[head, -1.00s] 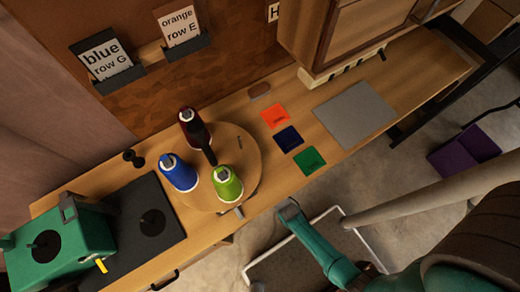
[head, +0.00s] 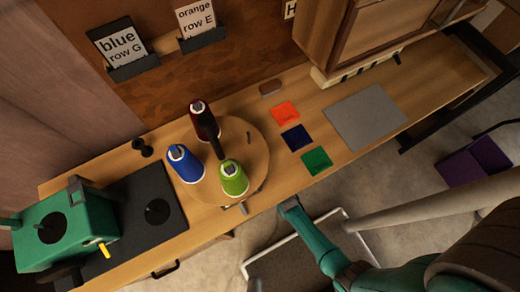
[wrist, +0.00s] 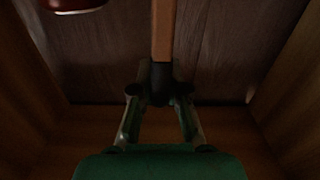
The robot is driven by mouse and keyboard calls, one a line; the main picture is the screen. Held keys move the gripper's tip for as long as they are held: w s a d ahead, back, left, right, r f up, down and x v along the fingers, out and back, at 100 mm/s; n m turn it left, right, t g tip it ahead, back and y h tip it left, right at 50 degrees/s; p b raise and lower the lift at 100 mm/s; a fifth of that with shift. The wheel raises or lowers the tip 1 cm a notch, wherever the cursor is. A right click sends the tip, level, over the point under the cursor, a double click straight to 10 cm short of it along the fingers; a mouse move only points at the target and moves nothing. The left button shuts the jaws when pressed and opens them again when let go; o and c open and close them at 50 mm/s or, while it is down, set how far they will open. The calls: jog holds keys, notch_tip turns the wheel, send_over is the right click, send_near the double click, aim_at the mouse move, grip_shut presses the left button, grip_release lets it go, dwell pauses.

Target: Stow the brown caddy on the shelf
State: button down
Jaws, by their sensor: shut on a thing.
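In the wrist view my gripper (wrist: 160,92) is shut on the dark grip at the near end of a brown bar (wrist: 164,30), which runs away up the picture. I take this bar to be part of the brown caddy, though its whole shape does not show. Brown wooden walls (wrist: 295,70) stand to the left and right, with dark boards beyond; I cannot tell whether these belong to the caddy or the shelf. In the head view my gripper and the caddy are out of sight. A wooden cabinet (head: 375,35) hangs over the bench there.
On the bench (head: 450,80) a round wooden turntable (head: 250,150) holds blue, green and dark red thread cones. A green machine (head: 65,230) stands at left, a grey mat (head: 365,112) at right. A purple thing (head: 475,165) is on the floor. A red thing (wrist: 75,4) edges the wrist view.

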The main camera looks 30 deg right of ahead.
jog(key=c, duration=1.1)
grip_release()
jog(key=s, duration=1.2)
jog(key=s+r+g, duration=0.2)
jog(key=s+r, duration=1.1)
jog(key=r, duration=0.2)
jog(key=s+r, duration=0.2)
jog(key=r, duration=0.8)
jog(key=s+r+g, duration=0.1)
jog(key=s+r, duration=0.2)
jog(key=r, duration=0.7)
jog(key=shift+s+r+m, duration=0.15)
jog(key=shift+r+m, duration=0.15)
jog(key=shift+r, duration=0.05)
